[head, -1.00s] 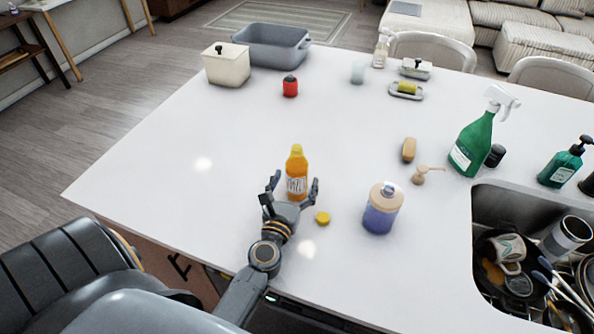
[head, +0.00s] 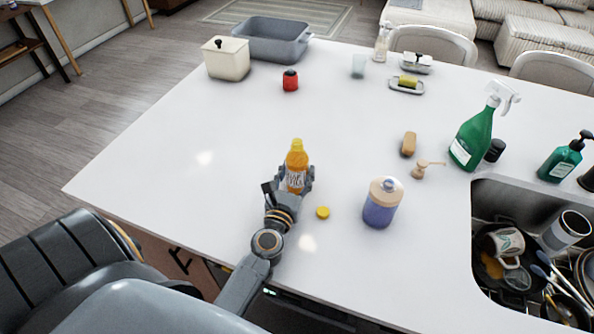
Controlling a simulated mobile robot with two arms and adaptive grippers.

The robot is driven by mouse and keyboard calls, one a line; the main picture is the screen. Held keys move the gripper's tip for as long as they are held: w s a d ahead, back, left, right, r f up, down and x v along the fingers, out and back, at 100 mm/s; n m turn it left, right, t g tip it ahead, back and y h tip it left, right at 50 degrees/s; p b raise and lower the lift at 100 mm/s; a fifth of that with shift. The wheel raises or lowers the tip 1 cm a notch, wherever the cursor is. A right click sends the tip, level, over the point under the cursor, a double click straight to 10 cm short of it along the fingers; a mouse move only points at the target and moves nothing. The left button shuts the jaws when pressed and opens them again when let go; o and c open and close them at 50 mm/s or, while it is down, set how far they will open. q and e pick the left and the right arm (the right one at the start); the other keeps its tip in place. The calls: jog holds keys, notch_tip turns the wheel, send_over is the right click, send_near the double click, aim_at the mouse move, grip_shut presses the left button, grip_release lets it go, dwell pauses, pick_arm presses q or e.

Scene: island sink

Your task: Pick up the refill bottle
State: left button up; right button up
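The refill bottle (head: 296,181), orange with a pale label, stands upright near the front edge of the white island top. Its cap end is open or orange-topped; I cannot tell which. My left gripper (head: 296,177) reaches it from the front, with a finger against each side of its body. The gripper is shut on the bottle and hides its lower part. I cannot tell whether the base still touches the counter. My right gripper is not in view.
A wooden brush (head: 408,144), pump top (head: 421,170), green spray bottle (head: 471,140) and filled sink (head: 490,205) are further right. The counter left of the bottle is clear.

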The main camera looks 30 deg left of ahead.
aim_at(294, 170)
pick_arm(q)
jog(key=shift+r, duration=0.2)
notch_tip(294, 170, up, 3)
jog(key=p, duration=0.3)
jog(key=shift+r, duration=0.15)
jog(key=s+r+p, duration=0.2)
jog(key=r, duration=0.1)
jog(key=s+d+r+p, duration=0.1)
jog(key=s+r+p, duration=0.1)
jog(key=s, duration=0.1)
jog(key=shift+d+r+p, duration=0.1)
jog(key=shift+r+p, duration=0.3)
jog(key=s+d+r+b, duration=0.1)
jog(key=s+d+r, duration=0.1)
jog(key=s, duration=0.6)
jog(key=shift+s+r, duration=0.25)
jog(key=shift+r, duration=0.45)
jog(key=shift+s, duration=0.1)
